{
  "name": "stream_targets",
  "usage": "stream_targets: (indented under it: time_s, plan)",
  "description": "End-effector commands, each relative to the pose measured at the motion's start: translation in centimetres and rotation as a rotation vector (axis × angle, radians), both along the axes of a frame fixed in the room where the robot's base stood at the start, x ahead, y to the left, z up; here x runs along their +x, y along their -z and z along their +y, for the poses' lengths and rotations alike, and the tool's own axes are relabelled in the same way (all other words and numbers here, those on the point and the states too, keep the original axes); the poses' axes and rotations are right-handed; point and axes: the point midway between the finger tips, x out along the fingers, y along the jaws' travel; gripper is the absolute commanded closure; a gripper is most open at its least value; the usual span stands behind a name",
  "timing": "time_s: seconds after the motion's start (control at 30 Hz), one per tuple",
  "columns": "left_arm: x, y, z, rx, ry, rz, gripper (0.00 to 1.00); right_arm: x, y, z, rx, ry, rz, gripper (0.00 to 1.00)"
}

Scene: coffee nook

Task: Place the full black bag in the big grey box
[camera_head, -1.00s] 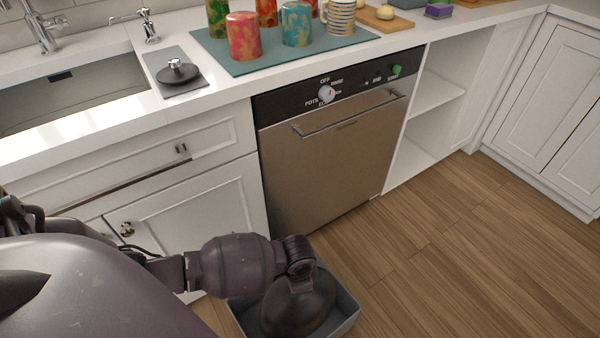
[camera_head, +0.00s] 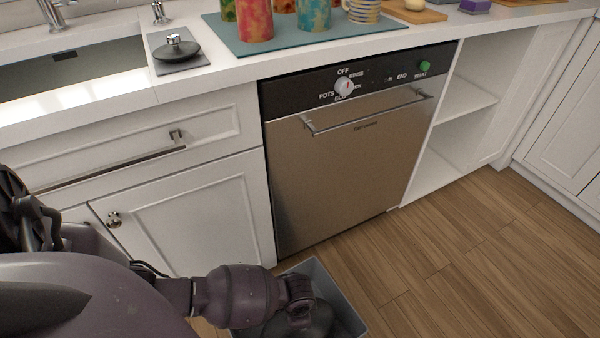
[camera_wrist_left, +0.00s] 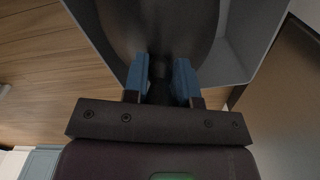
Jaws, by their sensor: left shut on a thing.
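The black bag (camera_head: 318,322) is dark and rounded, and its lower part is cut off by the picture's bottom edge in the head view. It shows within the outline of the big grey box (camera_head: 347,303), which stands open on the floor by the dishwasher. In the left wrist view the bag (camera_wrist_left: 150,25) fills the space between the box walls (camera_wrist_left: 243,40). My left gripper (camera_wrist_left: 163,82) is shut on the bag's top with its blue fingertips. I cannot tell whether the bag touches the box floor. My right gripper is not in view.
The steel dishwasher (camera_head: 345,165) and a white cabinet door (camera_head: 185,215) stand just behind the box. The wooden floor (camera_head: 470,260) to the right is clear. Several mugs stand on a teal mat (camera_head: 300,42) on the counter.

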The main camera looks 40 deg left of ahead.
Motion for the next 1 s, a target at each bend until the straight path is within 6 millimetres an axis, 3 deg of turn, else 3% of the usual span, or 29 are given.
stream_targets:
  time_s: [0.03,0.17,0.67,0.7,0.8,0.87,1.0]
  plan:
    - [-0.4,1.2,0.0,-0.001,0.000,0.008,1.00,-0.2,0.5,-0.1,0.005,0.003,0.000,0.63]
    - [-0.3,2.1,0.0,-0.001,0.000,0.005,1.00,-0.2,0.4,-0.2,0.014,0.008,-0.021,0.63]
    - [0.0,2.4,0.0,-0.001,0.000,0.000,1.00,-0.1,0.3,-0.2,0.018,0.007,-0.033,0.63]
    - [-0.1,2.5,0.0,0.000,0.000,0.001,0.72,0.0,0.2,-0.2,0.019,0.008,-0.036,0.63]
    - [0.0,2.5,0.0,0.000,0.000,0.001,0.56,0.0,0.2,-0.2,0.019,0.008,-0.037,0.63]
    - [-0.1,2.5,0.0,0.000,0.000,0.001,0.49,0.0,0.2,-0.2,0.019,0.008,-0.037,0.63]
    - [-0.1,2.5,0.0,0.000,0.000,0.001,0.49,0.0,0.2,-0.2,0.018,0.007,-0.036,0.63]
